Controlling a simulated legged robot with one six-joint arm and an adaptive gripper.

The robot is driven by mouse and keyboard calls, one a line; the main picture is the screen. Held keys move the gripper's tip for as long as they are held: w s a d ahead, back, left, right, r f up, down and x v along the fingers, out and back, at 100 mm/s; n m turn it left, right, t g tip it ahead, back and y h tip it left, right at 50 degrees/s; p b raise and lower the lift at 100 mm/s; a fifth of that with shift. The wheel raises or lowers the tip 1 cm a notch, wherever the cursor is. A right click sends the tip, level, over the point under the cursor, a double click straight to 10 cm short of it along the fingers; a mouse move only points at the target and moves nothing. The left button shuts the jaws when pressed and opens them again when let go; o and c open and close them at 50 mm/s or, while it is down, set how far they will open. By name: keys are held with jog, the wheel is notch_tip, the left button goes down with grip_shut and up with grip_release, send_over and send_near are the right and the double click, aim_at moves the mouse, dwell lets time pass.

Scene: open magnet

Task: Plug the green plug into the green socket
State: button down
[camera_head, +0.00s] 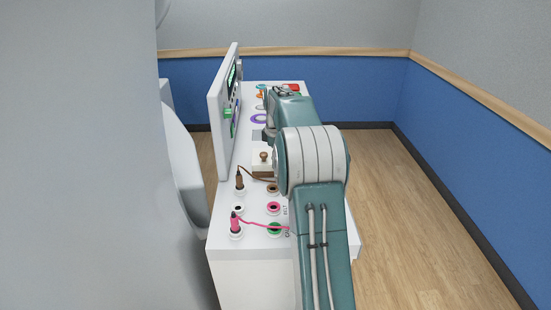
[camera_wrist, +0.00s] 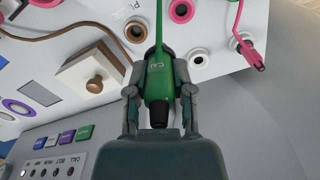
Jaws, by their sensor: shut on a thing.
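The green plug (camera_wrist: 158,82) is between the two fingers of my gripper (camera_wrist: 158,72), which is shut on it in the wrist view. Its green cable runs up and out of the top of that view. The green socket (camera_head: 274,228) is a green ring on the white console top in the head view, near its front, below the pink socket (camera_head: 273,207). It cannot be made out clearly in the wrist view. My arm hides the gripper and green plug in the head view. An empty dark-holed fitting (camera_wrist: 197,58) lies right of the plug, apart from it.
The pink plug (camera_head: 236,225) stands at the console's front left, with its cable crossing toward the green socket. The brown plug (camera_head: 239,180) stands farther back. A wooden-knobbed block (camera_wrist: 94,84) lies left of my gripper. An upright panel (camera_head: 225,110) borders the console's left side.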

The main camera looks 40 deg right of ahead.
jog(key=s+a+f, duration=0.1)
jog(key=s+a, duration=0.7)
jog(key=s, duration=0.1)
jog(key=shift+s+f, duration=0.15)
jog(key=shift+f, duration=2.15)
jog(key=shift+s+f, duration=0.1)
jog(key=shift+f, duration=2.2)
jog(key=shift+f, duration=1.35)
jog(key=shift+c, duration=2.1)
grip_release()
jog(key=shift+r, duration=0.1)
notch_tip(320, 180, up, 12)
